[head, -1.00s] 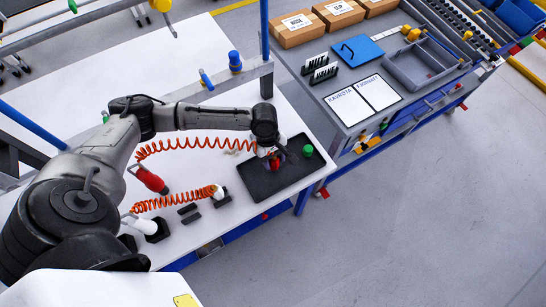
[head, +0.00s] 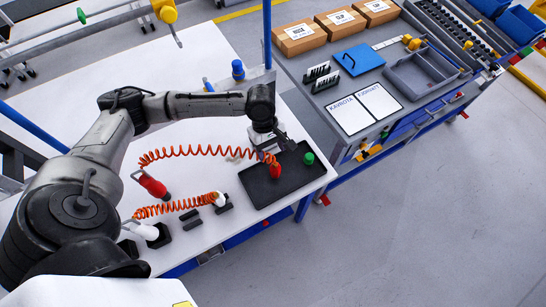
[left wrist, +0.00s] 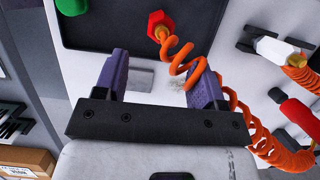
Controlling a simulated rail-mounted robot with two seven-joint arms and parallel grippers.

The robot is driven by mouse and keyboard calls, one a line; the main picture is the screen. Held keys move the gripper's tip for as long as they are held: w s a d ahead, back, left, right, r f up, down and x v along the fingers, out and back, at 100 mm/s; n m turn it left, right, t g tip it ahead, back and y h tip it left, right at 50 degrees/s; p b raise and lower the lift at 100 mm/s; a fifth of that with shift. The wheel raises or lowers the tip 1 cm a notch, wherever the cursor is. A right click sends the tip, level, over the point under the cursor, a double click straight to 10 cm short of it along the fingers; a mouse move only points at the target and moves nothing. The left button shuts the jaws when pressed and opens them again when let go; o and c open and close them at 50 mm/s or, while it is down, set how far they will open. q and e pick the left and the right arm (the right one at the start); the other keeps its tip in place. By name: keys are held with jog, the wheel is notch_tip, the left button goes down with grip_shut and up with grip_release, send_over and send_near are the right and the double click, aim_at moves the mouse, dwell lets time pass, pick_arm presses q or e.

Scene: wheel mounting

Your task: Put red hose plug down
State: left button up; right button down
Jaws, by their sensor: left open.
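The red hose plug (head: 275,171) rests on the black tray (head: 262,193) near its middle, with an orange coiled hose (head: 205,152) running from it to the left. In the left wrist view the red plug (left wrist: 160,25) lies on the tray (left wrist: 110,32) beyond the fingertips, apart from them. My left gripper (head: 276,149) is open and empty above the tray's back edge. Its two purple-grey fingers (left wrist: 159,68) are spread wide, and the orange hose (left wrist: 180,57) passes by the right one. My right gripper is out of view.
A green cap (head: 309,158) stands on the tray right of the plug. Another red connector (head: 152,184) and a white one (head: 220,198) lie to the left. A side bench (head: 400,127) with boxes and a blue clipboard stands at right.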

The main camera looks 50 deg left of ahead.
pick_arm(q)
jog(key=shift+v, duration=1.95)
